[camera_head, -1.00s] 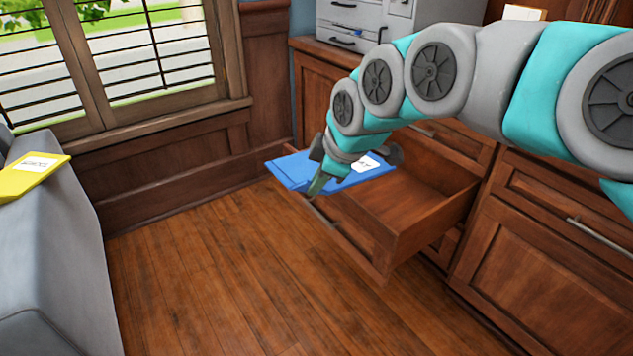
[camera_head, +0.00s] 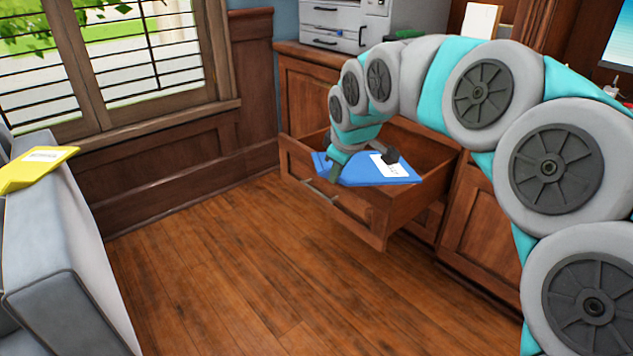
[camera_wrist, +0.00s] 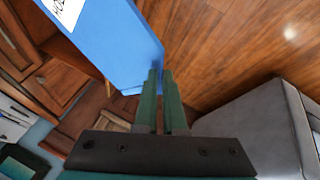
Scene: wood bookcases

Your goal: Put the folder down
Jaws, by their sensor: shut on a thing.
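The blue folder (camera_head: 352,174) with a white label lies roughly level over the open wooden drawer (camera_head: 362,217) in the head view. I cannot tell whether it touches the drawer's rim. My gripper (camera_head: 335,170) is shut on the folder near its left end. In the wrist view, the folder (camera_wrist: 112,38) runs from the fingertips of my gripper (camera_wrist: 160,82) to the upper left, and its corner is between or just at the fingers. The drawer's inside is partly hidden by the folder.
A yellow folder (camera_head: 35,168) lies on the grey sofa (camera_head: 65,240) at the left. A grey drawer unit (camera_head: 335,22) stands on the cabinet behind. The wooden floor (camera_head: 215,270) in front is clear.

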